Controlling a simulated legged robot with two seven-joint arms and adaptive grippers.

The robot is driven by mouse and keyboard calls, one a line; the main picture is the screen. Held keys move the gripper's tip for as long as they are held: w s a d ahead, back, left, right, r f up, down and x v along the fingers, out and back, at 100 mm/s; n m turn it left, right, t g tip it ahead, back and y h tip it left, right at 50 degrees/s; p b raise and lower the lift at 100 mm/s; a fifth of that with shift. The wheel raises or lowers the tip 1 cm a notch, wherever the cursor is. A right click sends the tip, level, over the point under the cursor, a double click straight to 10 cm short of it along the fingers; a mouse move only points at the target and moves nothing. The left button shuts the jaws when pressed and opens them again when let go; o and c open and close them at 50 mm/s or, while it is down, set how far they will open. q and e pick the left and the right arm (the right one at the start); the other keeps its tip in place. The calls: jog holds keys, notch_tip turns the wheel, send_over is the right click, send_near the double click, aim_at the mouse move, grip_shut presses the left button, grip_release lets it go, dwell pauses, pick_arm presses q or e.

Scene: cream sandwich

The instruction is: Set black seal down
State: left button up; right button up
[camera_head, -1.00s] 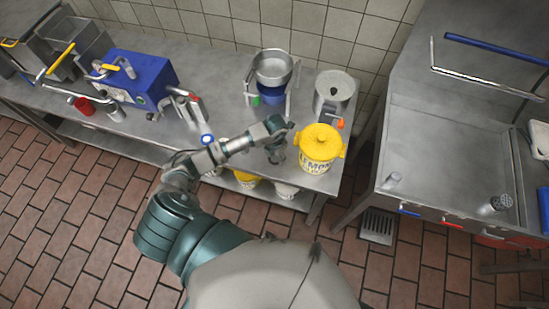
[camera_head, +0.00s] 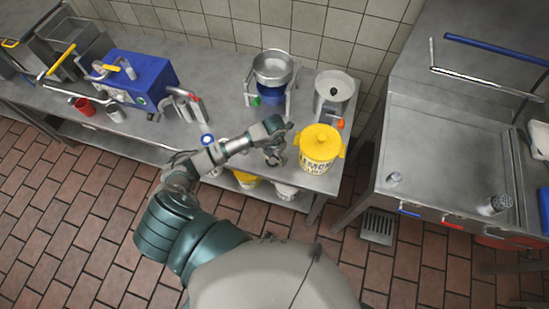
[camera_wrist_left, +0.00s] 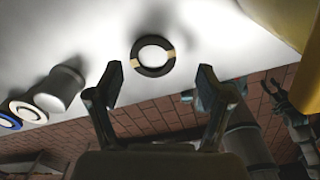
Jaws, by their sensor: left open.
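The black seal (camera_wrist_left: 152,56), a dark ring with two tan patches, lies on the pale worktop near its edge in the left wrist view. My left gripper (camera_wrist_left: 157,82) is open, with a finger on each side of the view and the ring just beyond and between the tips. No finger is seen touching it. In the head view my left gripper (camera_head: 274,158) is over the worktop's front edge, left of the yellow lemon pot; I cannot make out the seal there. My right gripper (camera_wrist_left: 272,90) shows small at the right of the wrist view, its fingers apart and empty.
The yellow lemon pot (camera_head: 319,150) stands close to the right of my left gripper. A white cylinder (camera_wrist_left: 57,88) and a white ring (camera_wrist_left: 27,110) are left of the seal. A steel bowl (camera_head: 273,68) on a stand and a metal container (camera_head: 334,90) stand behind.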

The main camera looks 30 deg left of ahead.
pick_arm(q)
notch_tip(320, 180, up, 10)
jog(key=shift+f, duration=0.25)
pick_arm(e)
jog(key=shift+s+a, duration=0.25)
jog(key=shift+a, duration=0.2)
pick_arm(q)
jog(key=shift+a, duration=0.2)
pick_arm(e)
jog(key=shift+d, duration=0.3)
pick_arm(q)
jog(key=shift+a, duration=0.1)
